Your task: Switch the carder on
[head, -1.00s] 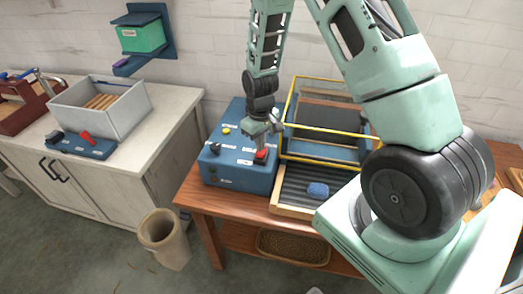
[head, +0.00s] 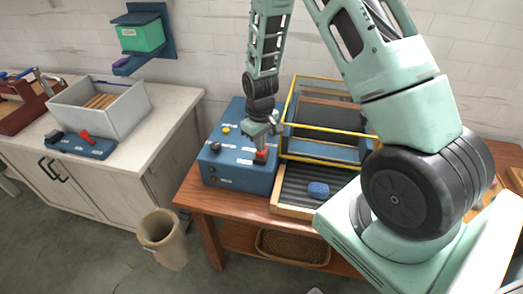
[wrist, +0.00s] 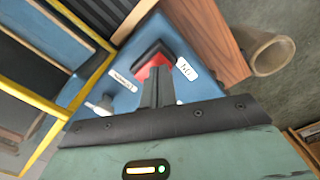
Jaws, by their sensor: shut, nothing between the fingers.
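The carder's blue control box (head: 235,173) stands on the wooden bench, beside the yellow-framed carder housing (head: 325,132). A red switch (head: 261,157) in a black surround sits near the box's front right corner. It shows close up in the wrist view (wrist: 150,62), next to a small white label (wrist: 186,69). My gripper (head: 262,146) is shut and empty, pointing down at the switch. In the wrist view its fingertips (wrist: 158,72) overlap the red part. I cannot tell whether they touch it, or which way the switch is set.
The box also bears a yellow button (head: 226,130) and a black knob (head: 215,147). A ribbed tray (head: 295,182) with a blue wool tuft (head: 318,189) lies to the right. A beige bin (head: 161,237) stands on the floor. A grey crate (head: 103,107) sits on the left counter.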

